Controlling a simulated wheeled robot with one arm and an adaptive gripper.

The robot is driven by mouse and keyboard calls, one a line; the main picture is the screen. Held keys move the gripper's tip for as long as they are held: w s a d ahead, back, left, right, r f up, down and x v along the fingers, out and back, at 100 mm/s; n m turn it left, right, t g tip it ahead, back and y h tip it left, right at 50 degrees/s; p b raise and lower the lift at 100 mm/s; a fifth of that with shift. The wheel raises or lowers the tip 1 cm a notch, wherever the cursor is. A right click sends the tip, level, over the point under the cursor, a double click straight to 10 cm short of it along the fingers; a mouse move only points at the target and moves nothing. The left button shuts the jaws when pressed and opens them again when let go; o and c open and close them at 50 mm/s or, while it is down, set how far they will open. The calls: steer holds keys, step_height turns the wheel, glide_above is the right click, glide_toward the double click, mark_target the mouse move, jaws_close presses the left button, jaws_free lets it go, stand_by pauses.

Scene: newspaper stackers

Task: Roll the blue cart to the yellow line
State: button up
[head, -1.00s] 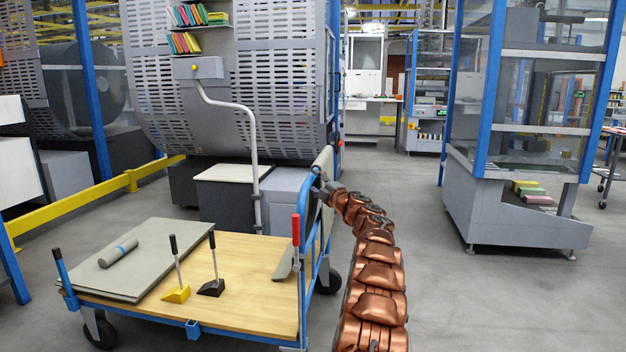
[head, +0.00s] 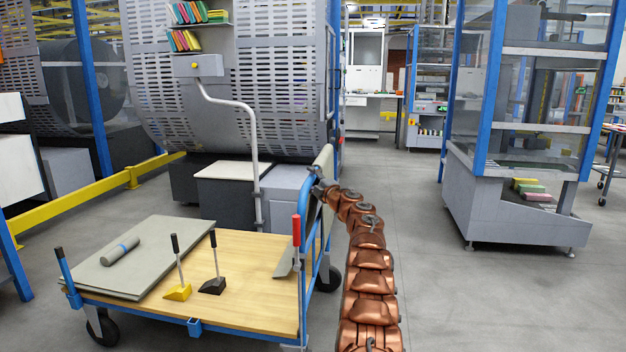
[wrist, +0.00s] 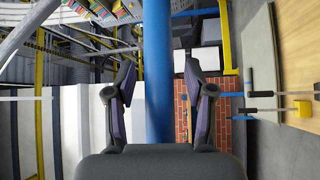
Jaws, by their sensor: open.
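The blue cart (head: 250,254) stands at the lower left of the head view, with a wooden deck, black wheels and an upright blue handle frame (head: 304,262) at its right end. My gripper (head: 314,182) is at the upper part of that frame, small and partly hidden in the head view. In the wrist view my gripper (wrist: 158,88) is open, and a blue bar (wrist: 158,45) of the handle runs between its two fingers. Whether the fingers touch the bar is unclear. I see no yellow line on the floor in these views.
A yellow rail (head: 80,198) and a large slatted machine (head: 270,130) stand behind. A blue-framed machine (head: 490,205) stands right. The grey aisle (head: 410,195) between is clear.

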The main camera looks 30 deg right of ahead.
jaws_close()
stand_by(0.3)
